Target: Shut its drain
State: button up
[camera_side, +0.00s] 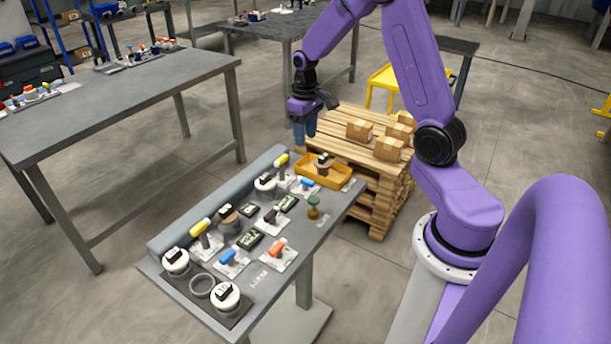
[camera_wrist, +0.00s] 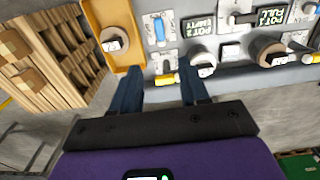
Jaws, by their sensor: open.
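My gripper (camera_side: 305,135) hangs above the far end of the bench, near the yellow tray. In the wrist view its two blue fingers (camera_wrist: 160,95) are apart with nothing held between them. Valves with coloured handles stand on pale plates: a yellow handle (camera_side: 282,160) at the far end, another yellow handle (camera_side: 200,227) nearer, blue handles (camera_side: 306,182) (camera_side: 227,257) and an orange handle (camera_side: 277,246). In the wrist view, the far yellow handle (camera_wrist: 166,78) lies between the fingertips in the picture, apparently below them. Small screens there seem to read "POT 2 EMPTY" (camera_wrist: 198,27) and "POT 1 FULL" (camera_wrist: 272,16).
The yellow tray (camera_side: 338,183) holds a brown pot with a white label. White-topped pots (camera_side: 265,183) (camera_side: 176,261) (camera_side: 226,296), a grey ring (camera_side: 202,286) and a green-and-amber piece (camera_side: 313,210) stand on the bench. A pallet with cardboard boxes (camera_side: 388,148) is behind.

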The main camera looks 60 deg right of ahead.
aim_at(306, 179)
notch_tip(306, 179, down, 15)
jog(key=shift+r, duration=0.1)
dwell(0.4)
grip_shut()
